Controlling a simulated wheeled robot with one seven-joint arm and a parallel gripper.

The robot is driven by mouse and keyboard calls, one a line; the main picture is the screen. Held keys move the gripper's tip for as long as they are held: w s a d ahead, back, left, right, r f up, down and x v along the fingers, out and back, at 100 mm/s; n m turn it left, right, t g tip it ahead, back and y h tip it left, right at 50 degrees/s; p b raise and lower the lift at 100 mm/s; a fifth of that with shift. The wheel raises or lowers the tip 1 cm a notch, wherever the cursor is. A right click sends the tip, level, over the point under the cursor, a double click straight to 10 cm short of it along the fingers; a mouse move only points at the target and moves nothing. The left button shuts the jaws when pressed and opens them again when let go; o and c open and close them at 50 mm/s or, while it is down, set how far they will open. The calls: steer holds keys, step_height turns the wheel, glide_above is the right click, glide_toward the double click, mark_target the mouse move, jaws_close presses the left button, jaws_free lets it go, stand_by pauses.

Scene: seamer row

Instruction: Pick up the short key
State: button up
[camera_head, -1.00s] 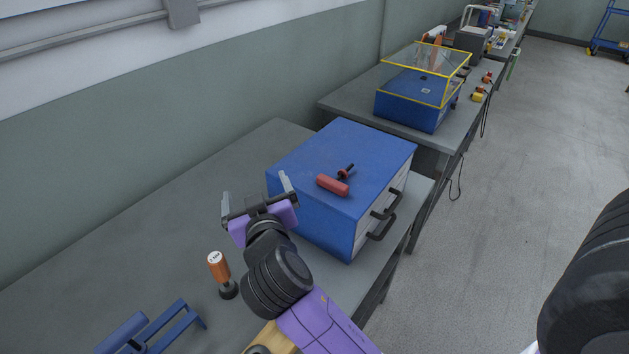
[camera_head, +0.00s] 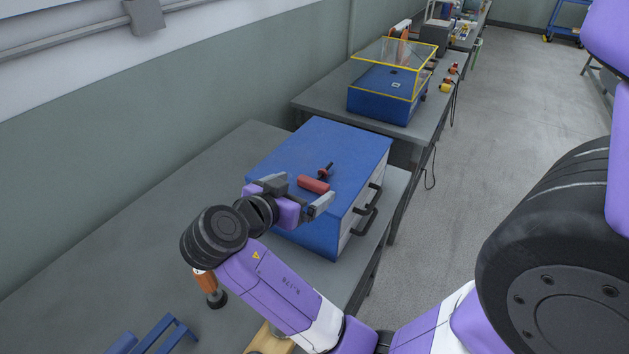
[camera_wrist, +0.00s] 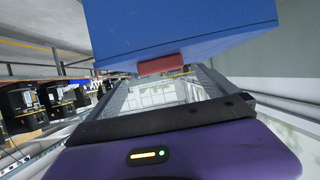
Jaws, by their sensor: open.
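What looks like the short key (camera_head: 313,185) lies on top of the blue drawer cabinet (camera_head: 322,143). It has a thick red crossbar handle and a dark shaft with a red collar, pointing toward the back. In the wrist view the red handle (camera_wrist: 160,64) shows at the cabinet's edge, between and beyond the fingers; its shaft is hidden there. My gripper (camera_head: 298,195) is open and empty at the cabinet's left front, close to the handle in the head view. Whether it touches the key cannot be told. In the wrist view the two fingers (camera_wrist: 163,92) are spread wide.
An orange-handled tool (camera_head: 206,283) stands on the grey bench (camera_head: 130,240), partly behind my arm. A blue bracket (camera_head: 165,330) lies at the front. Black drawer handles (camera_head: 367,205) stick out on the cabinet's right. Another blue box with a yellow-framed cover (camera_head: 385,101) stands beyond.

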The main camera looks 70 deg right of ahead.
mark_target(315, 179)
steer(key=shift+p+x, duration=0.55)
steer(key=shift+x, duration=1.7)
steer(key=shift+w+r, duration=0.1)
steer(key=c, duration=1.5)
steer(key=shift+r, duration=0.15)
